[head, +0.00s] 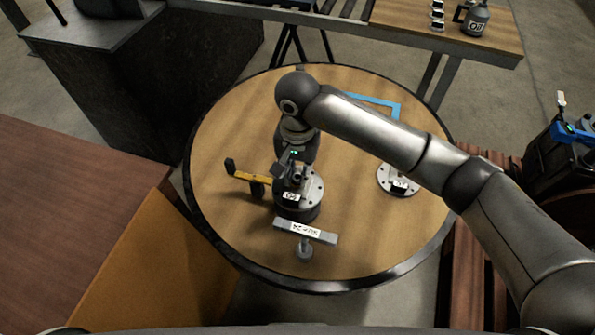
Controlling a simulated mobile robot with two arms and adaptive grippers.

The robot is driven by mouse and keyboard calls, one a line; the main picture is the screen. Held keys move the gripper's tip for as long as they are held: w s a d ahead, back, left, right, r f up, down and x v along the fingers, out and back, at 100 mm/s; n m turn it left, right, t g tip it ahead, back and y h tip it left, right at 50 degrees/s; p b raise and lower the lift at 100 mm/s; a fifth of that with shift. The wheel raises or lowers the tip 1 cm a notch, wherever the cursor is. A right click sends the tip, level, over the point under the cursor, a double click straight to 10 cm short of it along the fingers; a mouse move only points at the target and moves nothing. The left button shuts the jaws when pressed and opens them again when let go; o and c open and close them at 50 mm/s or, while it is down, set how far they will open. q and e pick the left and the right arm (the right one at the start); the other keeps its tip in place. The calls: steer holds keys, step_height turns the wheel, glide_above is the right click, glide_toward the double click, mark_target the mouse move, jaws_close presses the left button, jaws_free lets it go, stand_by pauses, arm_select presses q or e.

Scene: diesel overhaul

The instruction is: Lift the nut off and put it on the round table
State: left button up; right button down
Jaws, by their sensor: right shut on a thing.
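The round wooden table (350,240) fills the middle of the head view. A round grey flanged part (312,190) with bolt holes and a printed label stands on it. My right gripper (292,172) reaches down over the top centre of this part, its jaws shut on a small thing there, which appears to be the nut. The nut is mostly hidden by the dark fingers, and I cannot tell whether it is clear of the part. My left gripper is not in view.
A yellow-and-black tool (250,177) lies left of the flanged part. A grey labelled T-shaped piece (305,231) stands in front. A second flanged disc (391,181) and a blue frame (380,100) are to the right and back. Bare tabletop shows at the front right.

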steer(key=shift+s+r+p, duration=0.1)
steer(key=shift+r+p, duration=0.25)
steer(key=shift+r, duration=1.85)
steer(key=shift+d, duration=0.1)
